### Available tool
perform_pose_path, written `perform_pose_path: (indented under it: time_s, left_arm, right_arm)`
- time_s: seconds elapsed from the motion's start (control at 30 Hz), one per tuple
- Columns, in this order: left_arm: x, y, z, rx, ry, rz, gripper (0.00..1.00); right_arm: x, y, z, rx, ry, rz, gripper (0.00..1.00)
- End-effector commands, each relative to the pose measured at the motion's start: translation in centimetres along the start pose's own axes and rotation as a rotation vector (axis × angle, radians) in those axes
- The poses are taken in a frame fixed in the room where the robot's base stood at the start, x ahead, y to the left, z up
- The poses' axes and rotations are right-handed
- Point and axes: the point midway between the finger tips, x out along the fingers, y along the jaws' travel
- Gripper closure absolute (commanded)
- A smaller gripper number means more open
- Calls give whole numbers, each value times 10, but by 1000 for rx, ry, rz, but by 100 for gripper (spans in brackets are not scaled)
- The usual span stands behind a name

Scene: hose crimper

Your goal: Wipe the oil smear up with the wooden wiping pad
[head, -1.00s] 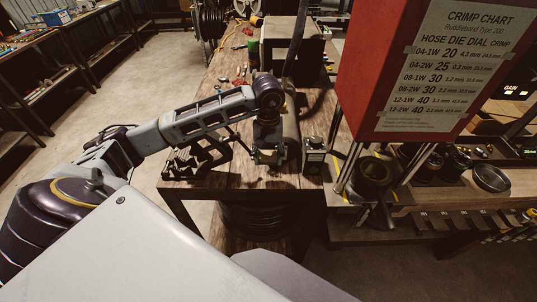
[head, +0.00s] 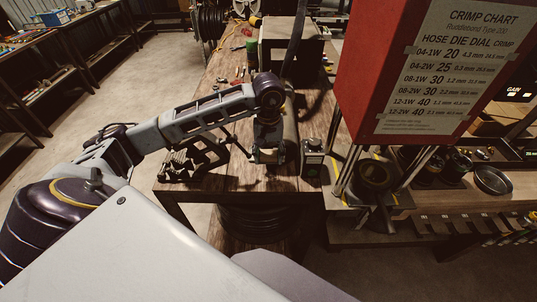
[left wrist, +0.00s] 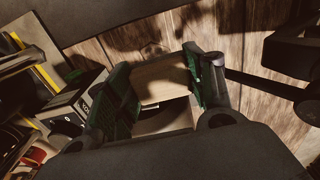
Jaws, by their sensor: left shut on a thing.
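My left gripper (head: 268,155) reaches down over the front part of the wooden bench. In the left wrist view my left gripper (left wrist: 163,88) is shut on the wooden wiping pad (left wrist: 162,80), a pale wooden block between its green-lined fingers. The pad is low at the bench top; I cannot tell whether it touches. The head view does not show the pad clearly behind the gripper. I cannot make out the oil smear in either view. My right gripper is not in view.
The wooden bench (head: 225,195) holds a dark metal stand (head: 190,160) left of my gripper and a small box (head: 312,158) close on its right. A red crimper with a chart (head: 405,70) stands further right. Small tools lie behind, on the bench.

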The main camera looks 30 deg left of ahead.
Motion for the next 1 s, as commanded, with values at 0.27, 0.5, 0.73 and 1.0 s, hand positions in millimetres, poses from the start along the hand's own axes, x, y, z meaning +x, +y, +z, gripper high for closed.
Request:
perform_pose_path:
  time_s: [0.27, 0.5, 0.73, 1.0]
  left_arm:
    - [17, 0, 0, 0, 1, -1, 71]
    - [32, 0, 0, 0, 0, -1, 71]
    - [46, 0, 0, 0, 0, 0, 71]
    - [63, 0, 0, 0, 0, 0, 71]
  right_arm:
    - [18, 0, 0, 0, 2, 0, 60]
    - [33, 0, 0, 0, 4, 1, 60]
    - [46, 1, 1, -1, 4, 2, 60]
    - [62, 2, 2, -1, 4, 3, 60]
